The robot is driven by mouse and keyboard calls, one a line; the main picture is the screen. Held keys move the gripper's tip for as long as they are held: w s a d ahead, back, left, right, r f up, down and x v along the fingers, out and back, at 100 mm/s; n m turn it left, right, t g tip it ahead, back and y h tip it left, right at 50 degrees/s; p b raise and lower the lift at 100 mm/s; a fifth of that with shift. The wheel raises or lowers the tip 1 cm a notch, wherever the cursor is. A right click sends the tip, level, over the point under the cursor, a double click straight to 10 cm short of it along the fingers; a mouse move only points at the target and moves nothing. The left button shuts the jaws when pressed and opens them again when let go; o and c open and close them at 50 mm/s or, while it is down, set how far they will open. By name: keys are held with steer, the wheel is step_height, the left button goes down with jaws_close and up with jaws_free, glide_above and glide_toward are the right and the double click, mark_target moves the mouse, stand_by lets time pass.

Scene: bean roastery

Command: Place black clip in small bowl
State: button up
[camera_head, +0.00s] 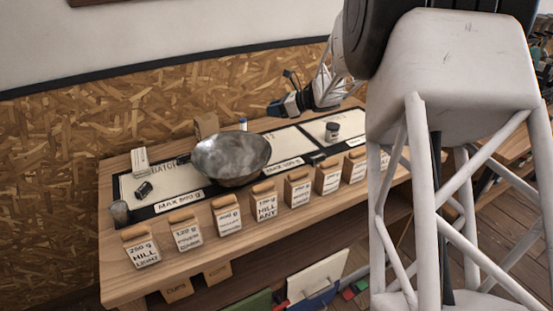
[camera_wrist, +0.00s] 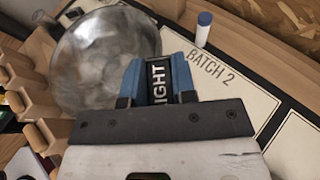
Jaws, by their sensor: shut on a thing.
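My gripper (camera_head: 276,108) hangs above the back of the bench, right of the metal bowl (camera_head: 232,158). In the wrist view its blue fingers (camera_wrist: 157,70) are closed on a black piece (camera_wrist: 157,86) with white letters reading "IGHT". This looks like the black clip; part of it is hidden by the fingers. In the head view the held piece is too small to make out. The dull grey bowl stands upright on the mat and looks empty; it also shows in the wrist view (camera_wrist: 95,55), just beyond and left of the fingers.
Several labelled brown bags (camera_head: 228,217) line the front edge. A small dark object (camera_head: 144,189) and a white block (camera_head: 140,160) lie left of the bowl. A metal cup (camera_head: 120,212) stands at the left corner. A dark jar (camera_head: 332,132) stands right; a blue-capped white tube (camera_wrist: 203,30) stands behind.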

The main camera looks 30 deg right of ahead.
glide_above(275, 158)
step_height(275, 158, down, 14)
steer(key=shift+w+f, duration=0.1)
steer(key=shift+w, duration=0.05)
stand_by(0.6)
steer(key=shift+f, duration=1.85)
steer(key=shift+f, duration=0.1)
steer(key=o, duration=0.9)
